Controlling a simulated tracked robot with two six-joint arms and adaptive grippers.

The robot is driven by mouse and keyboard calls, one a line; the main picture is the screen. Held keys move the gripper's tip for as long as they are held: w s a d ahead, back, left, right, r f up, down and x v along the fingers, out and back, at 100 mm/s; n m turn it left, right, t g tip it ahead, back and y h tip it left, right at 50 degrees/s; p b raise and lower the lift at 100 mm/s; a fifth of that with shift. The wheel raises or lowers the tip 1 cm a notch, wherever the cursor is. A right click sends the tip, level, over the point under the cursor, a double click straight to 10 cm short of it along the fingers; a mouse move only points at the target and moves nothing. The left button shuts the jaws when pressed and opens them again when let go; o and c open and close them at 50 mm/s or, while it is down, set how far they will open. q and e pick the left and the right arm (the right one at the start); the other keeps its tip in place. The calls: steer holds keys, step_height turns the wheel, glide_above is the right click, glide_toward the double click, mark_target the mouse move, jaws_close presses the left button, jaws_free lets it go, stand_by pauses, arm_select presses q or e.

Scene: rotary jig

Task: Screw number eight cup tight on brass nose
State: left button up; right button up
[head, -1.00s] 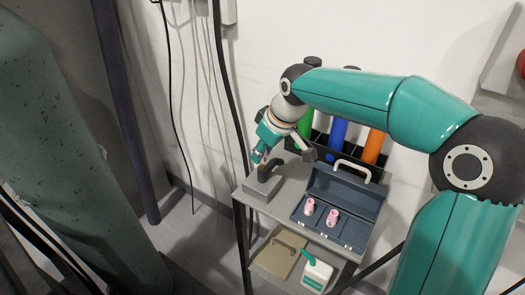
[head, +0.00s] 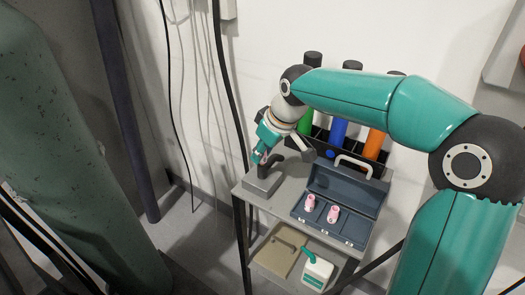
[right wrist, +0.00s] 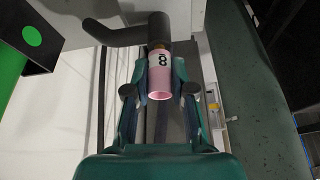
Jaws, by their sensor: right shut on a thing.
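A pink cup marked 8 (right wrist: 160,80) sits between the fingers of my right gripper (right wrist: 160,90), which is shut on it. Its upper end meets the dark torch head (right wrist: 127,34), with a little brass colour at the joint; whether it is seated tight I cannot tell. In the head view my right gripper (head: 259,158) is at the torch on a grey block (head: 262,186) at the cart's left end. The cup is hardly visible there. My left gripper is not in view.
An open blue-grey case (head: 325,230) on the cart (head: 285,175) holds two pink cups (head: 333,214). Behind it stand green, blue (head: 338,130) and orange tubes in a black rack. A white jug (head: 317,272) and a beige box (head: 280,256) are on the lower shelf.

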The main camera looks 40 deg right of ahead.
steer(key=shift+f+b, duration=0.4)
steer(key=shift+f, duration=0.2)
steer(key=m+h, duration=0.1)
steer(key=m, duration=0.1)
steer(key=shift+m+b, duration=0.4)
steer(key=m+h+b, duration=0.2)
steer(key=m, duration=0.3)
steer(key=shift+m+g+h, duration=0.4)
steer(key=shift+m+h, duration=0.2)
steer(key=shift+m, duration=1)
